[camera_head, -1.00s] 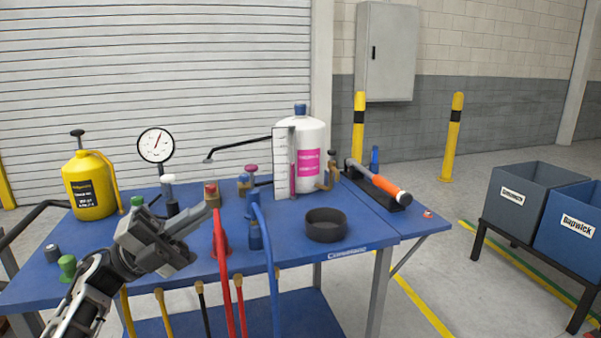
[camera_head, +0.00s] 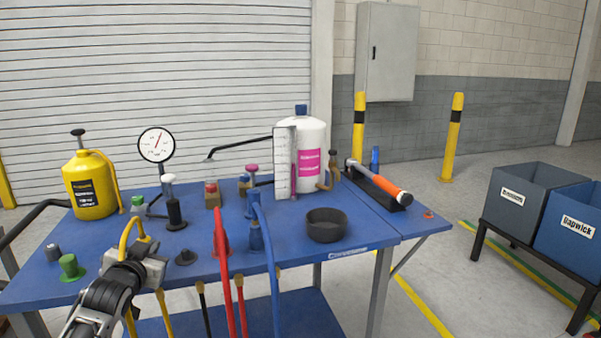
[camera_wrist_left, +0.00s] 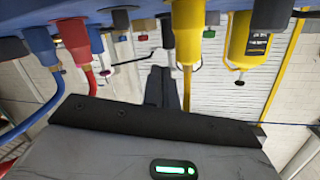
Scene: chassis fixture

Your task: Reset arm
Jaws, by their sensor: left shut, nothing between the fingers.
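My left gripper (camera_head: 145,258) is at the front left edge of the blue table (camera_head: 330,258), beside the front hoses and pointing away from the head camera. Its fingers are mostly hidden behind its own body in the head view. In the left wrist view the two dark fingers (camera_wrist_left: 162,88) lie together, shut, with nothing between them. A yellow hose (camera_head: 126,236) arches just behind the gripper; I cannot tell whether they touch. My right gripper is not in view.
A green knob (camera_head: 69,266) stands left of the gripper and a black fitting (camera_head: 185,257) right of it. A red hose (camera_head: 221,238) and a blue hose (camera_head: 268,240) rise along the front edge. A yellow bottle (camera_head: 90,188), gauge (camera_head: 157,145) and white bottle (camera_head: 311,150) stand farther back.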

